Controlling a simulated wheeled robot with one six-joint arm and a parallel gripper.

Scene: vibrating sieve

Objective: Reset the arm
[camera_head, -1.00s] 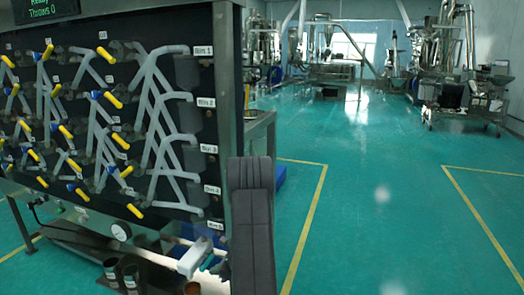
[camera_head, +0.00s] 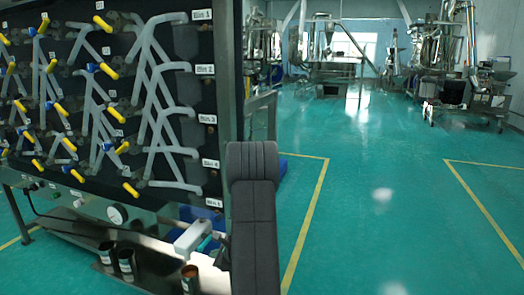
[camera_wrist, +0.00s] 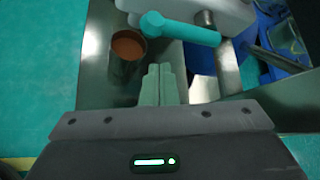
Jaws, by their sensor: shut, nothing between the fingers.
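My gripper (camera_wrist: 158,84) shows in the wrist view with its two pale green fingers together and nothing between them. It is over a grey metal surface (camera_wrist: 92,75), just right of and below an open can (camera_wrist: 126,66) with brown contents. A teal cylindrical handle (camera_wrist: 182,29) on a pale grey body (camera_wrist: 232,12) is just beyond the fingertips.
A black panel (camera_head: 205,105) with grey pipes and yellow-handled valves, labelled by bin, stands left. Several open cans (camera_head: 127,263) are on the shelf below it. A blue bin (camera_wrist: 285,38) is at the wrist view's upper right. The green floor (camera_head: 380,215) at right is clear.

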